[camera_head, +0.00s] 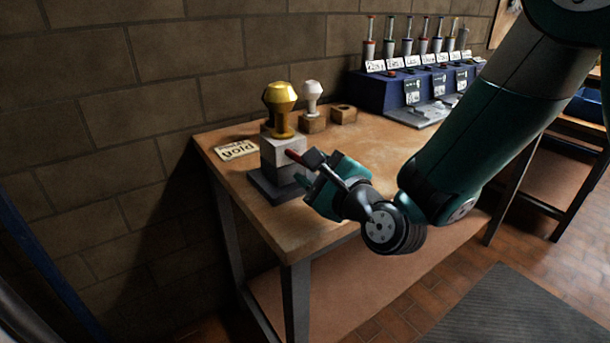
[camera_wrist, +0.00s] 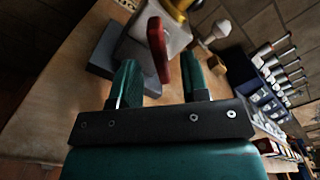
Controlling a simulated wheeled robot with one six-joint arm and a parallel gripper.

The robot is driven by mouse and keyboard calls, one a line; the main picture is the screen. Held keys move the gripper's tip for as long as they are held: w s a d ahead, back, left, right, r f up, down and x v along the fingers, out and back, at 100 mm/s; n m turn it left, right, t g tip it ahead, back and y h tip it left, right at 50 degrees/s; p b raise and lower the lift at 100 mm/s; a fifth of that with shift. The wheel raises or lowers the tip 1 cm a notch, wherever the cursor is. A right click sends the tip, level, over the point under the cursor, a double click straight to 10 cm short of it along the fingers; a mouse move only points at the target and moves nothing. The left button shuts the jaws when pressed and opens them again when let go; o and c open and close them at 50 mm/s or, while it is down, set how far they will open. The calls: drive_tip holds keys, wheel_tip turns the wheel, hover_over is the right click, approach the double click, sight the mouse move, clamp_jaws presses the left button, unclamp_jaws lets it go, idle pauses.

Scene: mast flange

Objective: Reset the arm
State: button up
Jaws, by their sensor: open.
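My gripper (camera_head: 308,172) is in front of a grey block fixture (camera_head: 283,162) on the wooden table. In the wrist view its two green fingers (camera_wrist: 160,82) are apart. A red handle (camera_wrist: 157,48) on the fixture's near side shows between and beyond the fingertips; I cannot tell whether either finger touches it. In the head view the red handle (camera_head: 294,156) points toward my gripper. A gold knob-shaped piece (camera_head: 280,108) stands upright on the fixture, which rests on a dark base plate (camera_head: 262,187).
A white knob-shaped piece (camera_head: 312,95) stands in a wooden block behind the fixture, beside an empty wooden block (camera_head: 343,114). A label card (camera_head: 236,151) lies left. A blue rack (camera_head: 385,92) with several labelled tools stands at the back. The table's front right is clear.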

drive_tip(key=shift+b+v, duration=0.4)
drive_tip(key=shift+v, duration=0.5)
drive_tip(key=shift+s+a+r+n+g, duration=0.15)
drive_tip(key=shift+n+g, duration=0.15)
drive_tip(key=shift+n, duration=0.2)
drive_tip(key=s+n+g, duration=0.1)
drive_tip(key=n, duration=0.1)
drive_tip(key=s+n+g, duration=0.2)
drive_tip(key=n, duration=0.1)
drive_tip(key=s+n+g, duration=0.1)
drive_tip(key=n, duration=0.2)
drive_tip(key=shift+s+r+g+y, duration=0.15)
drive_tip(key=shift+r+g+y, duration=0.15)
drive_tip(key=shift+r+g, duration=0.1)
drive_tip(key=s+d+n+g+h+p, duration=0.1)
drive_tip(key=s+d+n+g+h, duration=0.2)
drive_tip(key=s+d+n+g, duration=0.45)
drive_tip(key=s+d+n+g+h, duration=0.25)
drive_tip(key=s+d+n, duration=0.25)
drive_tip(key=s+n, duration=0.6)
wheel_tip(320, 180, up, 15)
drive_tip(key=m+p, duration=0.1)
drive_tip(key=p, duration=1.3)
drive_tip(key=shift+s+h, duration=0.3)
drive_tip(key=shift+h, duration=0.15)
